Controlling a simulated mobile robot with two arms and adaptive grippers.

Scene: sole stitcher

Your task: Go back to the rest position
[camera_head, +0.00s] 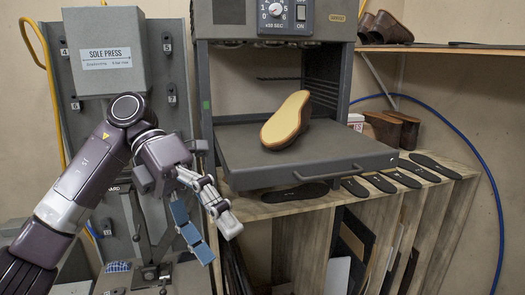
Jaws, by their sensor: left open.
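My left gripper (212,235) is open and empty. It hangs low at the front left, with its fingers pointing down and to the right. It is in front of the sole press (108,55) and to the left of the pull-out tray. A shoe form with a tan sole face (286,120) rests tilted on the tray (240,150) of the grey oven-like machine, apart from my gripper. My right gripper does not show.
Several dark flat soles (411,171) lie along the wooden bench top (450,163). Brown shoe pieces (383,127) stand at the back right. A wall shelf (450,49) holds brown shoes (388,28). A blue hose (480,150) curves down the right wall.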

